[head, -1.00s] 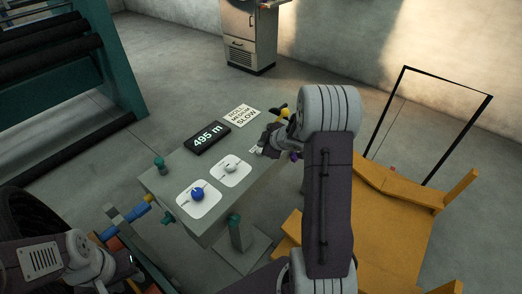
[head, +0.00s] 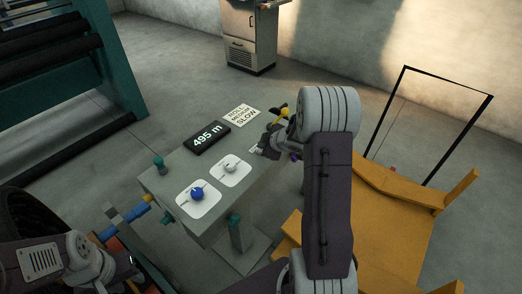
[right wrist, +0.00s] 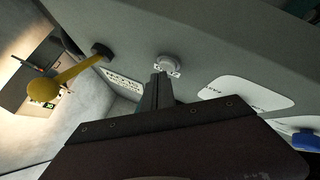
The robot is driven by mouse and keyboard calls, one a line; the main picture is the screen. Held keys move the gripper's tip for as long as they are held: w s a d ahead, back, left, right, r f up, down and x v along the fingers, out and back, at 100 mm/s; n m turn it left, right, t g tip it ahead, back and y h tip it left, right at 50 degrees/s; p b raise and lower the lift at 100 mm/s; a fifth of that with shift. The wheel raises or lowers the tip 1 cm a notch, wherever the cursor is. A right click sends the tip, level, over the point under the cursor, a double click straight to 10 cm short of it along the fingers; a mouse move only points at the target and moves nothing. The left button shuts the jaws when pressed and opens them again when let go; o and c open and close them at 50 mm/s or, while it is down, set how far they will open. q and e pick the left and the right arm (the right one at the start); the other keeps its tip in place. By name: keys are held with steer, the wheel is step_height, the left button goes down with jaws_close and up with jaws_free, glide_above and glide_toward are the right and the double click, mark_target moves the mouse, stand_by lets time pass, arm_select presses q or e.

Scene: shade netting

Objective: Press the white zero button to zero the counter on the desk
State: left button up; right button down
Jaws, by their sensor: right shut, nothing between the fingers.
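The grey desk (head: 160,185) stands in the middle of the head view. Its black counter (head: 207,137) reads 495 m. A white round button (head: 230,168) sits on a white plate, beside a blue button (head: 197,192) on another plate. My right gripper (head: 267,149) is at the desk's far right end, by a small white label. In the right wrist view its shut, empty fingers (right wrist: 160,80) point at a pale round knob (right wrist: 171,62) with a label; contact cannot be told. The blue button also shows there (right wrist: 305,139). My left gripper (head: 130,268) is low at left, its jaws unclear.
A card (head: 242,115) with speed words lies behind the counter. A yellow-ended lever (right wrist: 70,75) stands near the right gripper. A yellow wooden structure (head: 400,220) is at right, a roller machine (head: 60,55) at left, a cabinet (head: 248,35) at the back.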

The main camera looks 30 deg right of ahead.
steer(key=shift+f+b, duration=0.45)
steer(key=shift+f, duration=0.1)
stand_by(0.4)
steer(key=shift+r+p, duration=0.95)
steer(key=shift+p, duration=0.15)
step_height(320, 180, up, 5)
steer(key=p, duration=0.5)
steer(key=shift+r, duration=0.1)
